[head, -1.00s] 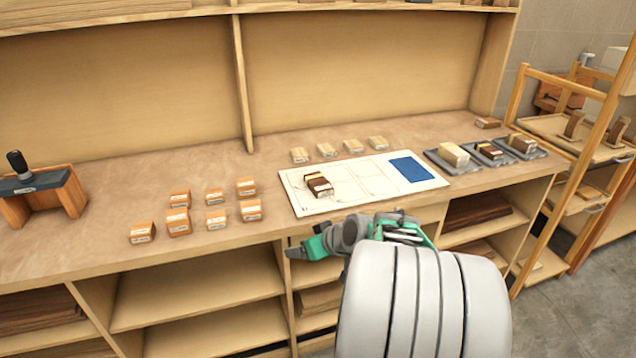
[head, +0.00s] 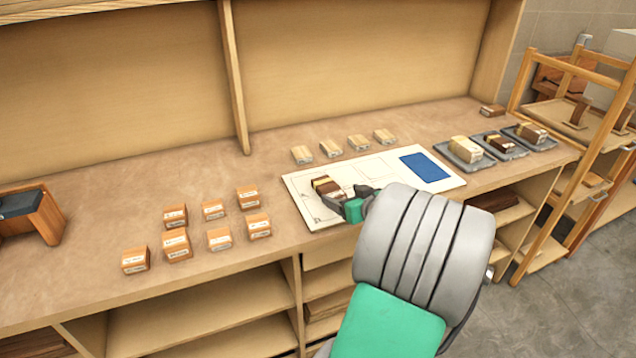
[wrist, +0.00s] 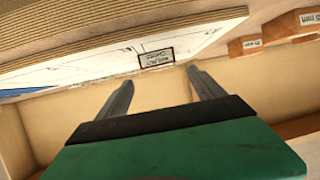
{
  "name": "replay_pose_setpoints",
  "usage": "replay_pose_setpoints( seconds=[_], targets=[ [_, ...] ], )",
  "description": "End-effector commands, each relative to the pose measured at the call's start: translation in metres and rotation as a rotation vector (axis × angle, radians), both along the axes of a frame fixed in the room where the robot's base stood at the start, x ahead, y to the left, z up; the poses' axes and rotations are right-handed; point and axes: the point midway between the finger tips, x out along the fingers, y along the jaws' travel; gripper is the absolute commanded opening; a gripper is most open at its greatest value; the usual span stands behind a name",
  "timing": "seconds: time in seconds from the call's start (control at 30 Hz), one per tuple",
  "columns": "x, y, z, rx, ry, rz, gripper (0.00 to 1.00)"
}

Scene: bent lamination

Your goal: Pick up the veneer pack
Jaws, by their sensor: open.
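The veneer pack (head: 322,186), a small block of dark brown and pale layers, lies on the left part of the white board (head: 449,182) on the bench. My gripper (head: 350,208) is at the front edge of the board, just in front of the pack in the picture, and partly hides the pack's lower right side. In the wrist view my gripper (wrist: 161,84) shows two separated fingers with nothing between them.
Several orange-brown blocks (head: 219,239) stand left of the board, and several pale blocks (head: 331,148) stand behind it. A blue patch (head: 425,167) is on the board's right part. Grey trays (head: 470,164) with blocks lie further right. Open shelves are below the bench edge.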

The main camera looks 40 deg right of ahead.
Motion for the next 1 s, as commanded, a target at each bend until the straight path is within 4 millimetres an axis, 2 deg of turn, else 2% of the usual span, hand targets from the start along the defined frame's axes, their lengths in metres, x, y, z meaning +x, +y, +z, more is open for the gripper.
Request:
replay_pose_setpoints(
  seconds=[0.5,0.73,1.0],
  targets=[
    [0.068,-0.012,-0.030,0.001,0.002,0.004,0.78],
    [0.069,-0.014,-0.031,0.001,0.001,0.001,0.77],
    [0.068,-0.014,-0.031,0.000,0.001,0.000,0.55]
  ],
)
